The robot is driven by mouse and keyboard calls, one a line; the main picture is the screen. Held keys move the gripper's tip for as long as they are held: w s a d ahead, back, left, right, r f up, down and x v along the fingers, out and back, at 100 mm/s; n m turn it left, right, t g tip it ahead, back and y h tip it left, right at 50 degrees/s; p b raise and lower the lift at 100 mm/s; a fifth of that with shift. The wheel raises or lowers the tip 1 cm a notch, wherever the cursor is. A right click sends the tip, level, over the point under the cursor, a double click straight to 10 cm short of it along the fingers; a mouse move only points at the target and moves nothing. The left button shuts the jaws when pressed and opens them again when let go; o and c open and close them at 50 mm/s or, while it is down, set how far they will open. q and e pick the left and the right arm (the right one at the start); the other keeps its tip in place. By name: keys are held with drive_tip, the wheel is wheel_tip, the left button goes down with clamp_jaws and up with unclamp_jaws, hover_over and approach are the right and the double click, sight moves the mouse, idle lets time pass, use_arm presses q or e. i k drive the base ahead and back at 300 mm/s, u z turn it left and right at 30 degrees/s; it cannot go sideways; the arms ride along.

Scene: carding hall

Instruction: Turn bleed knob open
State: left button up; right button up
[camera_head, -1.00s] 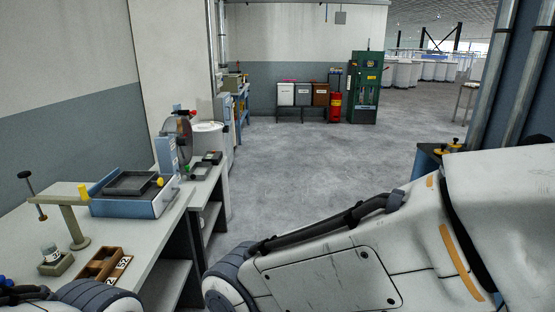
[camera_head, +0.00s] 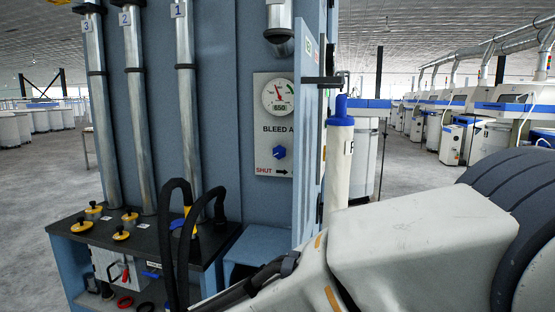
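The blue bleed knob (camera_head: 279,152) sits on a pale panel (camera_head: 261,140) on the blue-grey cabinet, in the middle of the head view. The panel reads "BLEED A" above the knob, with the rest of the word cut off. Below the knob are a red "SHUT" and a black arrow pointing right. A round gauge (camera_head: 280,97) with a red needle and the number 650 is above it. My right arm comes in from the lower right, below the panel and apart from the knob. Neither gripper shows.
An open blue door (camera_head: 306,130) juts out just right of the panel, beside a white cylinder with a blue top (camera_head: 339,160). Metal pipes numbered 1 to 3 run down to a dark shelf (camera_head: 135,236) with yellow-and-black knobs. Black hoses (camera_head: 180,240) loop in front of it. Open floor lies left.

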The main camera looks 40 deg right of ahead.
sight(279, 151)
drive_tip(key=z, duration=0.8)
drive_tip(key=i, duration=1.15)
drive_tip(key=z, duration=0.5)
drive_tip(key=k, duration=0.5)
drive_tip(key=u, duration=1.7)
drive_tip(key=i, duration=1.05)
drive_tip(key=z, duration=1.55)
